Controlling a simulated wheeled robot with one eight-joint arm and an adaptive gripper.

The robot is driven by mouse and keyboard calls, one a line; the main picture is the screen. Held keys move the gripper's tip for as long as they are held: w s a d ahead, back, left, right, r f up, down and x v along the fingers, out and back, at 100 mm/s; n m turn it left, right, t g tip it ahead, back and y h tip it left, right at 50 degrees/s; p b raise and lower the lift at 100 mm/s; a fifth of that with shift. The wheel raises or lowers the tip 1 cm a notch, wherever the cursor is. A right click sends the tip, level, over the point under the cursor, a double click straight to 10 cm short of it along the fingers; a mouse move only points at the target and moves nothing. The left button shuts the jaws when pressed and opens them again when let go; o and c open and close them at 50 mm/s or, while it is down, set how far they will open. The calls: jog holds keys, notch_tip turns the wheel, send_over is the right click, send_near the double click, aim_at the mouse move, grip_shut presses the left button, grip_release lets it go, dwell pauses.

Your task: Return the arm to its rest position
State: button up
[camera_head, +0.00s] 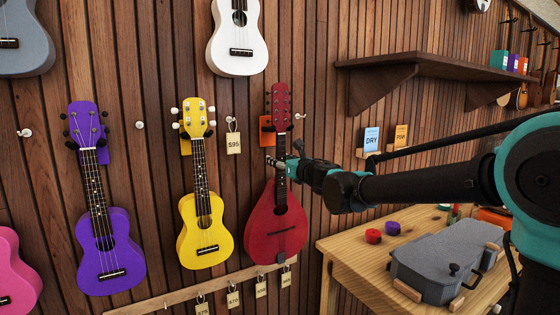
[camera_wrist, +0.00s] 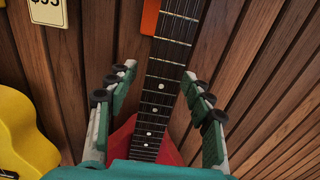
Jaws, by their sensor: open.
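My arm (camera_head: 430,185) reaches in from the right in the head view. My gripper (camera_head: 277,162) is at the neck of the red teardrop-shaped instrument (camera_head: 268,228), which hangs on the wood-slat wall. In the wrist view my gripper (camera_wrist: 160,95) is open, with one finger on each side of the dark fretted neck (camera_wrist: 165,80). Gaps show between the fingers and the neck in that view. Part of the red body (camera_wrist: 120,138) shows below, behind the gripper's base.
A yellow ukulele (camera_head: 205,235) and a purple one (camera_head: 105,255) hang to the left, a white one (camera_head: 238,45) above. A wooden shelf (camera_head: 420,66) juts out at upper right. A workbench (camera_head: 345,252) with a grey case (camera_head: 440,262) stands below my arm.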

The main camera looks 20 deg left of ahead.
jog(key=shift+d, duration=0.1)
jog(key=shift+v, duration=0.9)
jog(key=shift+s, duration=0.1)
jog(key=shift+v, duration=1.25)
jog(key=v, duration=1.2)
dwell(0.9)
